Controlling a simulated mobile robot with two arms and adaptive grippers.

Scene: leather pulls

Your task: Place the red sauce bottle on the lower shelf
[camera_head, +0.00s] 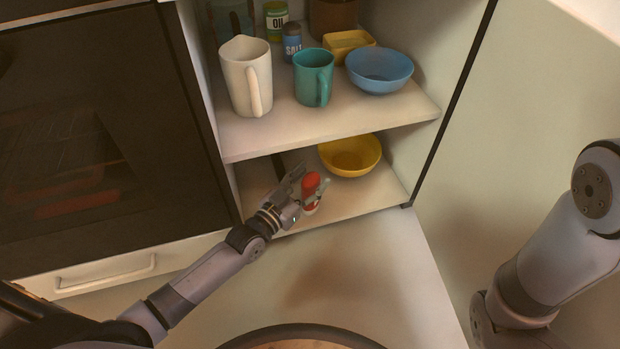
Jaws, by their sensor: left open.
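The red sauce bottle (311,181) is at the lower shelf (362,197), near its front edge. It looks roughly upright, with a pale patch low on its side. My left gripper (308,188) is open, with its fingers around the bottle, one on each side. The fingers hide part of the bottle, and I cannot tell whether they touch it or whether its base rests fully on the shelf. My right gripper is out of view; only links of my right arm show at the right.
A yellow bowl (350,158) stands on the lower shelf behind the bottle. The upper shelf (330,124) above holds a white pitcher (240,75), a teal mug (308,80), a blue bowl (380,68) and other items. A dark oven door (90,120) is at the left.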

